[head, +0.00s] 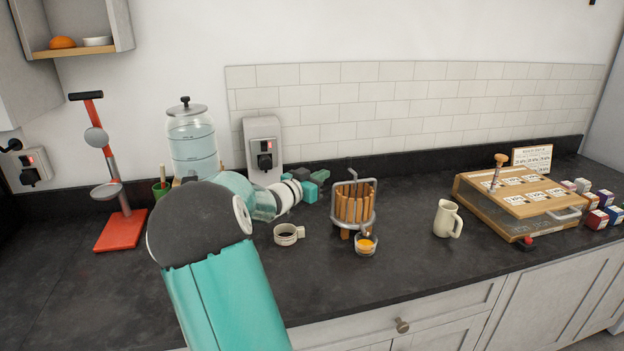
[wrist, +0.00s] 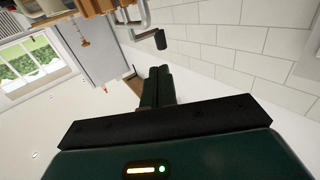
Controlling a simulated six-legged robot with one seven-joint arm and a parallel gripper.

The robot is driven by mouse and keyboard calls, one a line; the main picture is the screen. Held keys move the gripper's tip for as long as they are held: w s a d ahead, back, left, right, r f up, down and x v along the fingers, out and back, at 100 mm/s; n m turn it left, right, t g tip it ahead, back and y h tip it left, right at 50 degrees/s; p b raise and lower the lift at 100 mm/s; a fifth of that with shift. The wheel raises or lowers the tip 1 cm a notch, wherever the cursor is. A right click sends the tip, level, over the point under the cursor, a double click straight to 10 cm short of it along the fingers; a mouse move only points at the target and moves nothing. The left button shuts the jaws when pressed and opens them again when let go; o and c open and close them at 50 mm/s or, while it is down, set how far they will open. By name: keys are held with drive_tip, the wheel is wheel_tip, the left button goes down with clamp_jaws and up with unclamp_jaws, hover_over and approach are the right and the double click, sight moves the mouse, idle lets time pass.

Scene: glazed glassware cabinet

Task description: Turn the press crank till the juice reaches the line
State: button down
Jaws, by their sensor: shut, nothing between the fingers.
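The juice press (head: 356,206) is a wooden-slatted basket in a grey metal frame, standing mid-counter. Its crank (head: 352,175) rises from the top; in the wrist view the crank (wrist: 146,20) is a bent grey rod ending in a dark grip (wrist: 160,40). A small glass (head: 366,246) with orange juice stands under the press's front. I cannot make out the line on it. My gripper (head: 322,176) is just left of the press top. Its fingers, also in the wrist view (wrist: 160,72), are shut and empty, pointing toward the grip and apart from it.
A small cup (head: 288,234) with dark contents stands left of the press, and a cream jug (head: 446,219) to its right. A wooden case (head: 520,203) fills the counter's right. A water dispenser (head: 190,140) and red-based stand (head: 121,230) are at left. The tiled wall is behind.

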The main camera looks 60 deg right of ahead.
sight(346, 162)
drive_tip(key=d, duration=0.3)
drive_tip(key=s+d, duration=0.1)
drive_tip(key=d, duration=0.5)
drive_tip(key=shift+s+d, duration=0.15)
drive_tip(key=shift+s, duration=0.1)
drive_tip(key=shift+d+m+g, duration=0.25)
drive_tip(key=shift+m+g, duration=0.25)
drive_tip(key=shift+g, duration=0.3)
